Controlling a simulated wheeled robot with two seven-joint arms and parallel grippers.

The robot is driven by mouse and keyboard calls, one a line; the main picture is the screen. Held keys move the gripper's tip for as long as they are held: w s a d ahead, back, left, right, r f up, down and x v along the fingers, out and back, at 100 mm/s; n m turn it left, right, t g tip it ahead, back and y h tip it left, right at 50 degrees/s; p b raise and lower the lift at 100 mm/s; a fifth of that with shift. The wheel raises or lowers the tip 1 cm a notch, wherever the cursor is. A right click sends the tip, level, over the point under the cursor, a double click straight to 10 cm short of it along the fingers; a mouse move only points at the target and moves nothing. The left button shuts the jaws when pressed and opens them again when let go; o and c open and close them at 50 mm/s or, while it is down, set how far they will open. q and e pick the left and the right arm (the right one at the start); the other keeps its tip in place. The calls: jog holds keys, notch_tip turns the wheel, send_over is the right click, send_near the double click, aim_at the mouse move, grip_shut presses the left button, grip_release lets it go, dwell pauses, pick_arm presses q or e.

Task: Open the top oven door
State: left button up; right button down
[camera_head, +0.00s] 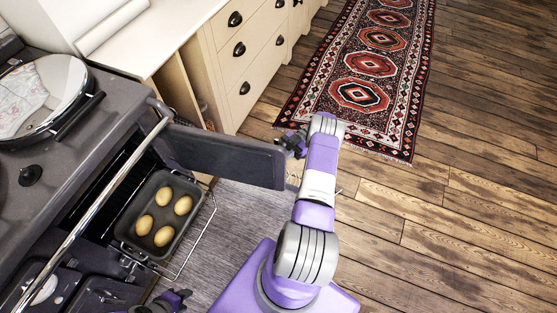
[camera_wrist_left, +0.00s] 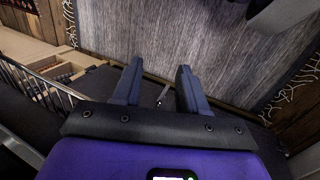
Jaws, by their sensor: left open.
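The top oven door (camera_head: 225,155) is a dark grey panel, swung out well away from the front of the dark range (camera_head: 85,130). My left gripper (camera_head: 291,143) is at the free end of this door. Its two fingers (camera_wrist_left: 157,90) stand apart in the left wrist view, with a dark panel, probably the door, behind and below them. I cannot tell whether they touch it. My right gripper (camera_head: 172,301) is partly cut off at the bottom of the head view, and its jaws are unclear.
A tray (camera_head: 119,228) of several potato-like items sits on a wire rack (camera_head: 197,243) sticking out of the oven. A chrome rail (camera_head: 105,195) crosses the range front. Cream drawers (camera_head: 240,60) stand behind the door. A grey mat (camera_head: 240,215) and patterned rug (camera_head: 362,65) cover the floor.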

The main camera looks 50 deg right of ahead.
jog(key=shift+w+a, duration=0.15)
jog(key=shift+w, duration=0.25)
jog(key=c, duration=1.1)
grip_release()
jog(key=shift+s, duration=0.1)
